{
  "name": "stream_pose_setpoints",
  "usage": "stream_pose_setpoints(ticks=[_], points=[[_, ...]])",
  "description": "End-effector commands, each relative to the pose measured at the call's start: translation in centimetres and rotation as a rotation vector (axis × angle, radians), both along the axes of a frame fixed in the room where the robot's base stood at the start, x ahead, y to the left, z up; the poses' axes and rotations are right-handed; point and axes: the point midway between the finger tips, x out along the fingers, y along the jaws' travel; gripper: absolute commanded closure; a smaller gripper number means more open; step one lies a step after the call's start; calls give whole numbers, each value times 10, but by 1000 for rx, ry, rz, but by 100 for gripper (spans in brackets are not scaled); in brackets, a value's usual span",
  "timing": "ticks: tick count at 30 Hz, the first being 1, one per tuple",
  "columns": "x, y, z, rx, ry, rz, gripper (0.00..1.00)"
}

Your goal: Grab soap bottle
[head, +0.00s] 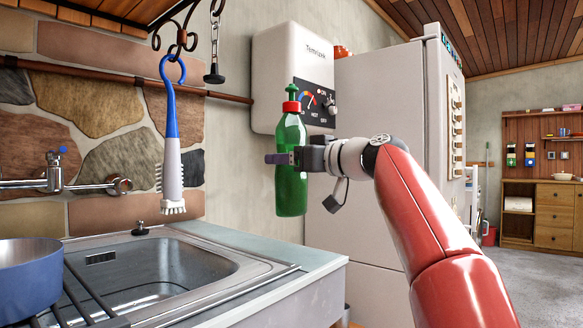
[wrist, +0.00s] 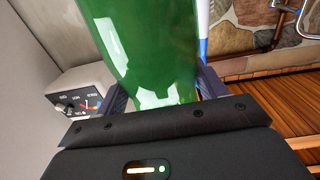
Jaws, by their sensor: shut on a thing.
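The green soap bottle (head: 290,172) with a red collar and green pump top is upright in the air, above and beyond the right end of the sink counter. My gripper (head: 280,158) is shut on the middle of the bottle, coming from the right. In the wrist view the bottle (wrist: 152,50) fills the space between the two fingers (wrist: 165,92). Its base appears clear of any surface in the head view.
A steel sink (head: 165,270) and counter lie lower left, with a blue pot (head: 28,275) at the left edge. A blue-white brush (head: 171,140) hangs from a hook. A white water heater (head: 290,50) and fridge (head: 385,120) stand behind.

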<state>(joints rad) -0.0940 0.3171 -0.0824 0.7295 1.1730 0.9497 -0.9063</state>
Motion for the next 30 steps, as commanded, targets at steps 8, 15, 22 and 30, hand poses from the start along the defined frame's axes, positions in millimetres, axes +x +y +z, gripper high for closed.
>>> stream_pose_setpoints(ticks=[8, 15, 22, 30], points=[[-1, 0, 42, 1, -5, -1, 69], [-1, 0, 71, 0, -4, -1, 69], [0, 0, 96, 2, -3, 0, 69], [-1, 2, 108, -1, -4, 3, 69]])
